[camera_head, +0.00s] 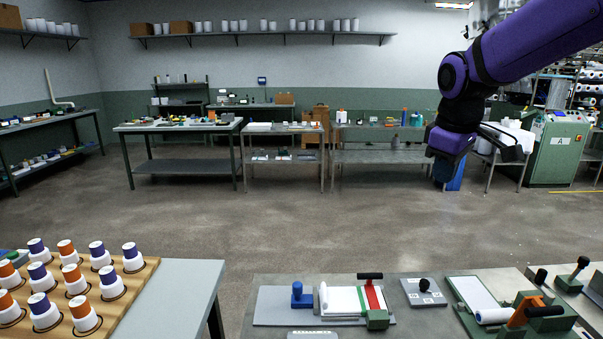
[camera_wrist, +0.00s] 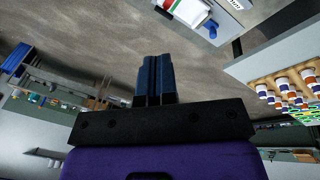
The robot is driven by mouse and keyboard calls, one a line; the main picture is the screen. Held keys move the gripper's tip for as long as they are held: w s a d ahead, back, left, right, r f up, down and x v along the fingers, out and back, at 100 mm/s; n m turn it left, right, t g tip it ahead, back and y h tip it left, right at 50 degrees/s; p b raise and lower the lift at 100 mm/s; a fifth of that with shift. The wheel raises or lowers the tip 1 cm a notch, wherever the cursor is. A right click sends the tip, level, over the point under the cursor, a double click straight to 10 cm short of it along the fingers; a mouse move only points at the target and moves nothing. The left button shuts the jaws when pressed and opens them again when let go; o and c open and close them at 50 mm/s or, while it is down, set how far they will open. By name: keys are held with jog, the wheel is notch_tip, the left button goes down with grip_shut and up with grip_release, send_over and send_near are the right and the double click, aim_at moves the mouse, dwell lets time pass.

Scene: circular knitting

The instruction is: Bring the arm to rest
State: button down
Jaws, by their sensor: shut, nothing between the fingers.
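My purple arm (camera_head: 535,45) reaches in from the upper right of the head view and bends down at a purple joint. My gripper shows at the middle of the wrist view (camera_wrist: 156,75), its dark blue fingers pressed together with nothing between them. In the head view the wrist end hangs above the open floor at the right, apart from the benches, and the fingers are hard to make out there. My gripper touches nothing that I can see.
A wooden board (camera_head: 140,275) with several white, purple and orange cones stands on the bench at lower left. The front bench (camera_head: 245,320) carries a blue-handled tool (camera_head: 302,296) and fixtures. A green machine (camera_head: 558,150) stands at right. The middle floor (camera_head: 270,210) is clear.

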jog(key=s+d+m+t, duration=0.2)
jog(key=s+m, duration=0.6)
jog(key=s, duration=1.6)
jog(key=shift+d+y, duration=0.3)
jog(key=shift+d, duration=0.25)
